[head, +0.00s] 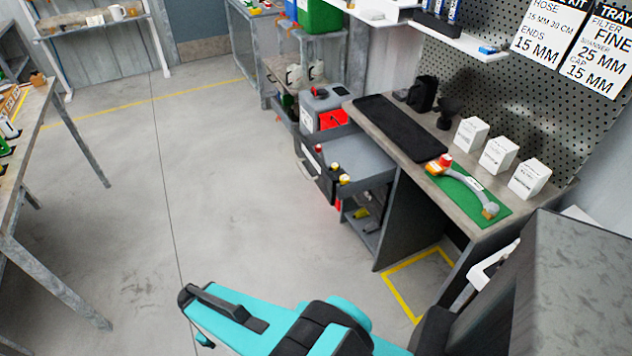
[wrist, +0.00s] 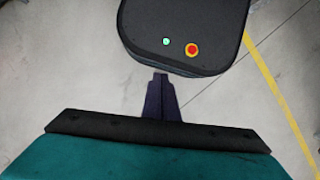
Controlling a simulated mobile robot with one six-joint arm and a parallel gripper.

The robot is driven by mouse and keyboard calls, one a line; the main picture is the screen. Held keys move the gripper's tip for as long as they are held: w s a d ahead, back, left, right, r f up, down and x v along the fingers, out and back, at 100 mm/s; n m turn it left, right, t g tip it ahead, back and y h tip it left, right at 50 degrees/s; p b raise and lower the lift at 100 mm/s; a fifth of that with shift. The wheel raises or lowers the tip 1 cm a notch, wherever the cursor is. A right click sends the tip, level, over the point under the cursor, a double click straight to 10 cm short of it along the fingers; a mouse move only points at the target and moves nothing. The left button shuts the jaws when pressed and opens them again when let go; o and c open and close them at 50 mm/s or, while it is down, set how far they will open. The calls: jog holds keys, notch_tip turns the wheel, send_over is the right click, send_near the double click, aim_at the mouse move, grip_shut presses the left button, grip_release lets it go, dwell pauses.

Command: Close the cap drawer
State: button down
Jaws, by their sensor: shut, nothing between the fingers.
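The cap drawer (head: 362,157) is a grey drawer with a dark front, pulled out of the cabinet beside the workbench in the head view. Several small red and yellow caps show along its front part. My gripper (wrist: 161,78) shows in the wrist view with its dark fingers together and nothing between them. In the head view, my teal and black arm fills the bottom middle, and the fingertips cannot be made out there.
The workbench (head: 372,119) right of the drawer carries a black mat, white boxes (head: 498,154) and a green mat (head: 497,212) with a hose. A shelf with a yellow item (head: 362,212) is below the drawer. Another table (head: 30,118) stands at left. The floor (head: 200,200) between is clear.

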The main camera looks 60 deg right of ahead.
jog(key=w+d+r+n+t, duration=0.15)
jog(key=w+d+r, duration=0.3)
jog(key=d, duration=0.45)
jog(key=w+d+r+n+h, duration=0.1)
jog(key=w+d+r+n, duration=0.1)
jog(key=w+d+r, duration=0.45)
jog(key=w+d+r+n+t, duration=0.1)
jog(key=d+r+n, duration=0.15)
jog(key=d, duration=0.75)
jog(key=s+d+r+n+h, duration=0.1)
jog(key=s+d+r, duration=0.2)
jog(key=d+r, duration=0.6)
jog(key=s+d+r+n+h, duration=0.1)
jog(key=s+d+r+n, duration=0.1)
jog(key=d+r, duration=0.8)
jog(key=s+d+p, duration=0.1)
jog(key=d, duration=0.4)
jog(key=shift+h, duration=0.3)
jog(key=shift+d, duration=0.1)
jog(key=s+d+f+p, duration=0.4)
jog(key=d+f, duration=0.2)
jog(key=f, duration=0.3)
jog(key=shift+s, duration=0.25)
jog(key=shift+f, duration=0.1)
